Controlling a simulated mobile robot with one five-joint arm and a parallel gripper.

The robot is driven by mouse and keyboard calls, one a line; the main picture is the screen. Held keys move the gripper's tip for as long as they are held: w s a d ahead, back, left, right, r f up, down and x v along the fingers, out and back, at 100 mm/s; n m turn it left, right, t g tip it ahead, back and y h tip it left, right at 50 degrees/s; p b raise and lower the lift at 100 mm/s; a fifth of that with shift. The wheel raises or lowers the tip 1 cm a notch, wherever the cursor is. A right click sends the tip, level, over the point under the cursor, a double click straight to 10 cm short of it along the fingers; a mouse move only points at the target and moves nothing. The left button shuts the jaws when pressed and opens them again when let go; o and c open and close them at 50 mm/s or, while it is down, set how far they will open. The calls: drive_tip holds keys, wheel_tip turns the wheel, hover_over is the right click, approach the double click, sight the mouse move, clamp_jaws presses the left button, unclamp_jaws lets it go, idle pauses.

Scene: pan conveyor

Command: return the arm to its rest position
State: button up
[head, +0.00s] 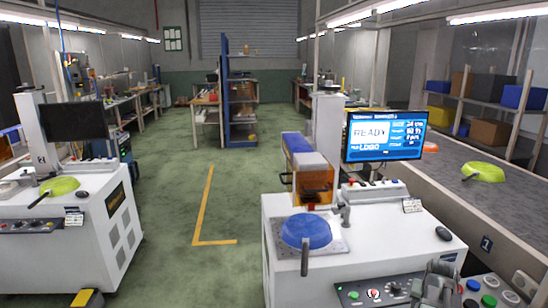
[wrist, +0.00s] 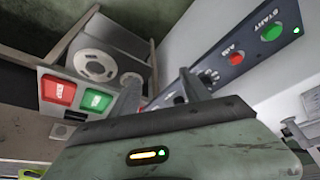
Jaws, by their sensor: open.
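My gripper (head: 438,272) shows at the bottom right of the head view, in front of the white machine (head: 400,232). In the wrist view my gripper (wrist: 160,84) has its two fingers apart, with nothing between them. Past the fingers are a panel with a green START button (wrist: 273,33) and, at the left, a box with a red button (wrist: 58,91) and a green button (wrist: 95,101). I cannot tell whether the fingers touch anything.
A blue pan (head: 305,231) sits on the machine by a screen reading READY (head: 384,135). A green pan (head: 483,171) lies on the conveyor (head: 420,175) at right. Another green pan (head: 60,185) is on the left machine (head: 90,215). Green floor (head: 160,200) between is clear.

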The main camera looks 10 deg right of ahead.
drive_tip(key=w+a+r+n+y+p, duration=0.15)
drive_tip(key=w+a, duration=0.25)
drive_tip(key=a, duration=0.4)
drive_tip(key=w+a+r+n+p, duration=0.2)
drive_tip(key=w+a, duration=0.2)
drive_tip(key=a, duration=0.3)
drive_tip(key=w+a+r+n+p, duration=0.1)
drive_tip(key=w+a+r+p, duration=0.15)
drive_tip(key=a, duration=0.55)
drive_tip(key=a+r+n+p, duration=0.1)
drive_tip(key=a+n+p, duration=0.15)
drive_tip(key=a, duration=0.95)
drive_tip(key=s+a+n+g+y, duration=0.1)
drive_tip(key=s+a+n+g, duration=0.1)
drive_tip(key=s+a, duration=0.4)
drive_tip(key=a+g, duration=0.1)
drive_tip(key=a, duration=0.2)
drive_tip(key=shift+s+r+p, duration=0.15)
drive_tip(key=shift+s+p, duration=0.05)
drive_tip(key=shift+p, duration=0.1)
drive_tip(key=shift+y, duration=0.25)
drive_tip(key=shift+c, duration=0.3)
